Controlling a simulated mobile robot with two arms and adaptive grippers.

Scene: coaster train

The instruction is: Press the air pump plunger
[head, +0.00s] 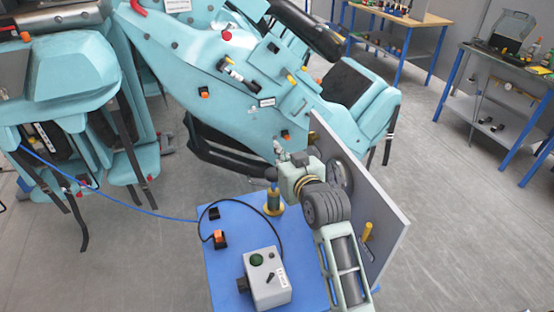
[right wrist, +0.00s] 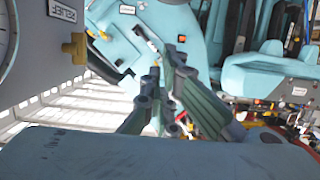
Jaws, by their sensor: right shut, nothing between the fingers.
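The air pump (head: 273,200) looks like a small upright dark cylinder with a yellow base and a dark rounded plunger knob (head: 271,174) on top. It stands near the far edge of the blue tabletop (head: 235,240). My right gripper (head: 279,150) is shut and empty. In the head view its fingertips show just above the plunger knob; whether they touch it I cannot tell. The right wrist view also shows the shut fingers (right wrist: 152,90), but I cannot make out the pump there. My left gripper is not in view.
A grey box with a green button (head: 268,278) sits at the table's front. An upright grey panel (head: 385,225) with a round gauge (head: 341,175) and yellow handle (head: 367,232) stands right of my arm. Teal coaster cars (head: 190,65) stand behind; a blue hose (head: 110,198) runs leftward.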

